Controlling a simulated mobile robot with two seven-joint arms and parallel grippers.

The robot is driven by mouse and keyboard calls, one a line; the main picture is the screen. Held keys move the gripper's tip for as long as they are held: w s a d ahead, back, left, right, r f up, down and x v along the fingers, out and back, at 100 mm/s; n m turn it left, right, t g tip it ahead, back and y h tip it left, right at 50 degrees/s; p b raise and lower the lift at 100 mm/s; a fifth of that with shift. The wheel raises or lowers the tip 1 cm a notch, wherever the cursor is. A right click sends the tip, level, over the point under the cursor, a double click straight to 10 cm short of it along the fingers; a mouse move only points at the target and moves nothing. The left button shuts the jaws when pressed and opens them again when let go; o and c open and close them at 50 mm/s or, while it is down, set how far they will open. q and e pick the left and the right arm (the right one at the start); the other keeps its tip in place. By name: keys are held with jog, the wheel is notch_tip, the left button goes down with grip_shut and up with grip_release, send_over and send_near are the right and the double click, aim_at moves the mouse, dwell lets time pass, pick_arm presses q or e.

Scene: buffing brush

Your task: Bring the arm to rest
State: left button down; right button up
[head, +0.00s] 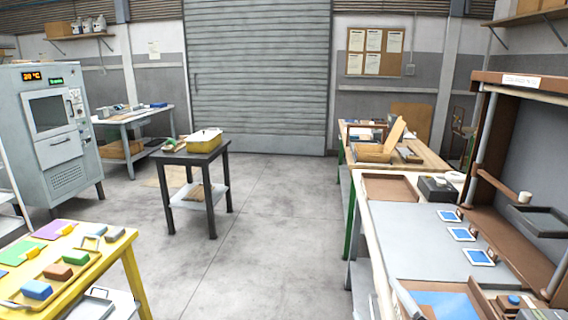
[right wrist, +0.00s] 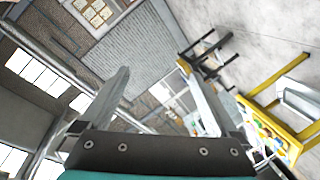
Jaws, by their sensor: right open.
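My right gripper (right wrist: 156,70) shows in the right wrist view, with its two pale fingers spread wide apart and nothing between them. The fingers point up into the room, towards the shutter door and ceiling side of the tilted picture. I cannot make out either gripper clearly in the head view. My left gripper is not in view. A small black table (head: 190,158) stands mid-floor, with a yellow container (head: 204,141) on top and a brown brush-like thing (head: 197,193) on its lower shelf.
A yellow table (head: 112,262) with coloured blocks is at the lower left. A grey workbench (head: 415,235) with blue-and-white squares is at the right. A grey machine cabinet (head: 55,130) stands at the left.

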jog(key=s+f+m+g, duration=0.8)
jog(key=s+f+g, duration=0.4)
jog(key=s+f, duration=0.8)
jog(key=s+f+g, duration=0.1)
jog(key=s+f, duration=0.1)
jog(key=f, duration=0.8)
jog(key=s+f+g, duration=0.1)
jog(key=s+f, duration=0.1)
jog(key=f, duration=0.9)
jog(key=s+d+f, duration=0.2)
jog(key=s+f, duration=1)
jog(key=s, duration=0.3)
jog(key=shift+d+n+g, duration=0.35)
jog(key=shift+n+g, duration=0.05)
